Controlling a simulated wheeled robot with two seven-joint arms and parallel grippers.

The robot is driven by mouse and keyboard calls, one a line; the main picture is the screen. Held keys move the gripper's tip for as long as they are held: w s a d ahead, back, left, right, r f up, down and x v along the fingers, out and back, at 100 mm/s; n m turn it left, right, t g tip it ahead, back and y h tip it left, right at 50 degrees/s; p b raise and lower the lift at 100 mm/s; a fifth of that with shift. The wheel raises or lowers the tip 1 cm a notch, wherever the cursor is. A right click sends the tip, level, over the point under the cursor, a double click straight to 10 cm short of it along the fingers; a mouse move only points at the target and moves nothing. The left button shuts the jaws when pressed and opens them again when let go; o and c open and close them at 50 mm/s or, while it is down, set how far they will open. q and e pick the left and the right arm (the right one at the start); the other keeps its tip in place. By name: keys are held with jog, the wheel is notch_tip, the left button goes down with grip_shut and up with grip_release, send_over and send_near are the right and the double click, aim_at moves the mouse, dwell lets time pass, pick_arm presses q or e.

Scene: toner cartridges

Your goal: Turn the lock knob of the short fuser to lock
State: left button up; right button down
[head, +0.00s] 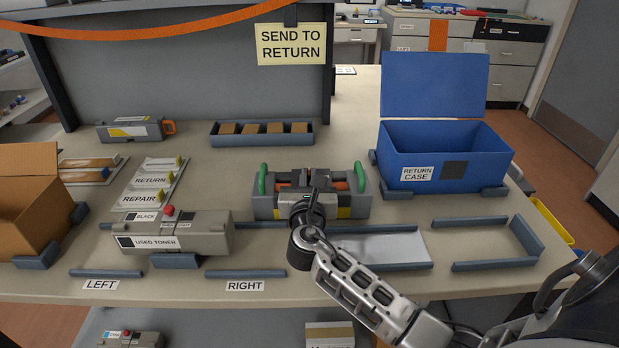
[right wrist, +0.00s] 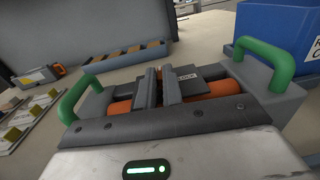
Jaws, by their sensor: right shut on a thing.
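The short fuser (head: 262,207) is a grey block with green handles at both ends and orange rollers; it lies mid-table. It also fills the upper middle of the right wrist view (right wrist: 264,72), between its left green handle (right wrist: 88,97) and right green handle (right wrist: 263,62). My right gripper (head: 315,190) reaches over the fuser's middle from the front. In the right wrist view my right gripper (right wrist: 166,74) has its dark fingers close together between the rollers, shut on the lock knob, which they hide. The knob's angle cannot be told. My left gripper is out of view.
A blue return case (head: 440,160) stands open at the right. A used toner cartridge (head: 190,238) sits at the front left, a cardboard box (head: 30,215) beyond it. An empty white plate (head: 385,250) lies before the fuser. A blue-grey tray (head: 262,139) is behind.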

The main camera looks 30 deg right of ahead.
jog(key=shift+w+a+m+g+h, duration=0.1)
jog(key=shift+m+g+h, duration=0.3)
jog(key=shift+h, duration=0.1)
jog(key=c, duration=1.5)
grip_release()
jog(key=shift+c, duration=0.2)
jog(key=v, duration=1.6)
jog(key=shift+b, duration=0.4)
